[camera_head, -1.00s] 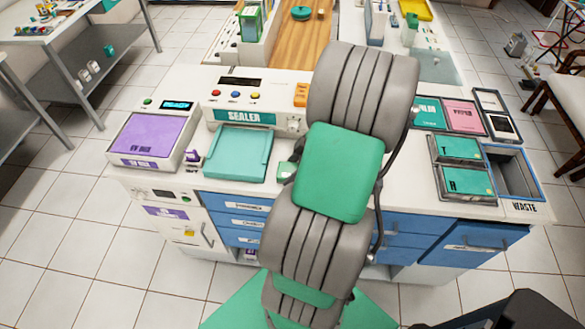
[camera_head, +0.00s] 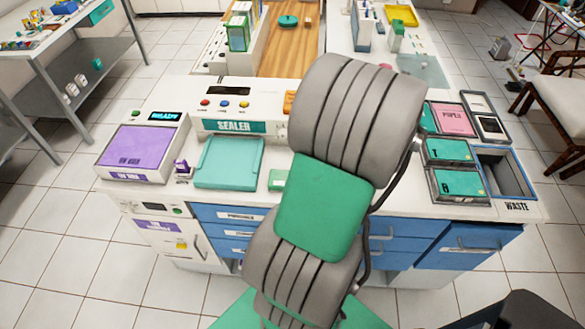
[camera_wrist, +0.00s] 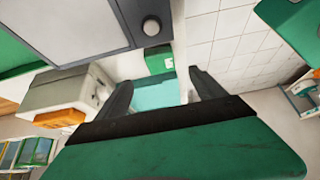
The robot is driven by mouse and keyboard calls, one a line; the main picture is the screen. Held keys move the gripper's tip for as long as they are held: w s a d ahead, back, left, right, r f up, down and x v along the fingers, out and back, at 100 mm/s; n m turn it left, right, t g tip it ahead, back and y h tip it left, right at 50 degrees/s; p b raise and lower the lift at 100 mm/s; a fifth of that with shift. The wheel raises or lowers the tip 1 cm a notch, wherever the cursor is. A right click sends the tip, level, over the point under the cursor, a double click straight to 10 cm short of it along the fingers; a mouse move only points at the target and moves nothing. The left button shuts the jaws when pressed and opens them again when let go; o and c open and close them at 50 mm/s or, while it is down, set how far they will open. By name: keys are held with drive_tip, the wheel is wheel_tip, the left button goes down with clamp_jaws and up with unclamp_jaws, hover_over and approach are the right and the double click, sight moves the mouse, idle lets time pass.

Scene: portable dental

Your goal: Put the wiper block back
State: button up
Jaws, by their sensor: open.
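A small green block (camera_head: 278,180) lies on the white counter just right of the teal sealer tray (camera_head: 229,162), partly hidden by my arm; it may be the wiper block, but I cannot be sure. In the wrist view a green block with a pale lower part (camera_wrist: 159,60) shows beyond my gripper (camera_wrist: 165,78), between the two dark fingertips. The fingers are apart with nothing held between them, and teal surface shows through the gap. In the head view my gripper is hidden behind my arm.
The sealer (camera_head: 232,105) stands behind the tray, the purple-topped UV box (camera_head: 140,147) to the left. A small purple-and-white item (camera_head: 183,171) sits between box and tray. Right of my arm are green cases (camera_head: 458,184) and the waste bin opening (camera_head: 503,172). Blue drawers (camera_head: 484,240) are below.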

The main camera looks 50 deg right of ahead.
drive_tip(key=shift+s+d+r, duration=0.15)
drive_tip(key=shift+s+r, duration=0.1)
drive_tip(key=shift+r, duration=0.35)
drive_tip(key=w+a+r+m+g+h, duration=0.15)
drive_tip(key=w+a, duration=0.25)
drive_tip(key=a, duration=0.4)
drive_tip(key=w+a+r+m+g+h, duration=0.1)
drive_tip(key=w+a+m, duration=0.1)
drive_tip(key=w+a, duration=0.45)
drive_tip(key=s+a+r+m, duration=0.1)
drive_tip(key=s+a+m, duration=0.1)
drive_tip(key=a, duration=0.5)
drive_tip(key=s+a+r+m+t+h, duration=0.1)
drive_tip(key=s+a+m, duration=0.1)
drive_tip(key=a, duration=0.5)
drive_tip(key=shift+s, duration=0.4)
drive_tip(key=shift+t, duration=0.25)
drive_tip(key=shift+c, duration=0.5)
